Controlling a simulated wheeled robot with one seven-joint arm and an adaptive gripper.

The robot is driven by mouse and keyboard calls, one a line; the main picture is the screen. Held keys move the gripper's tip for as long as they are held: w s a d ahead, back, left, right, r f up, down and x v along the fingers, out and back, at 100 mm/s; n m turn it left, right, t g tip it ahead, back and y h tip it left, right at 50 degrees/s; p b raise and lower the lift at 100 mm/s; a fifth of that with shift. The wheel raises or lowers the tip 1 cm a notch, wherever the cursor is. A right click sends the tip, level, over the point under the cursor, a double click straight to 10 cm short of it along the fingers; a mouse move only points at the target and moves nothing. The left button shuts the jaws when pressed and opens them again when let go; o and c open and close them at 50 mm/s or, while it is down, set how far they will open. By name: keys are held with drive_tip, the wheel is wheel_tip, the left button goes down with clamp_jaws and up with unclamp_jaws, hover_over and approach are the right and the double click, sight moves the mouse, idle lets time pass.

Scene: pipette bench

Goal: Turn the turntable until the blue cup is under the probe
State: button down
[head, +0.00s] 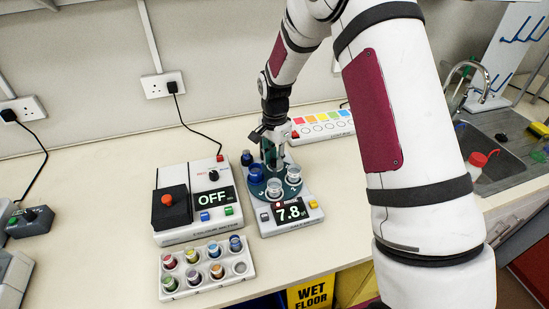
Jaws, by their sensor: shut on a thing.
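The turntable (258,190) is a dark teal disc on a white meter base whose display reads 7.8. The blue cup (257,173) sits on its left side. One clear cup (274,188) stands at the front and another (294,175) at the right. My gripper (270,139) reaches down from above, over the back of the turntable, and is shut. What lies between its fingers is too small to see clearly; it seems to be part of the turntable. The probe cannot be made out clearly among the upright parts around the gripper.
A colour meter (184,231) reading OFF stands to the left. A white rack (205,284) of coloured vials is in front of it. A dark blue-capped vial (247,158) stands behind the turntable. A colour chart (324,127) lies behind right, and a sink (497,150) is far right.

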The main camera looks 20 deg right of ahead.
drive_tip(key=shift+m+b, duration=0.35)
drive_tip(key=shift+m, duration=3.25)
drive_tip(key=shift+m+b, duration=0.3)
drive_tip(key=shift+m, duration=3.3)
drive_tip(key=c, duration=1.3)
unclamp_jaws()
drive_tip(key=shift+c, duration=0.2)
wheel_tip(320, 180, up, 12)
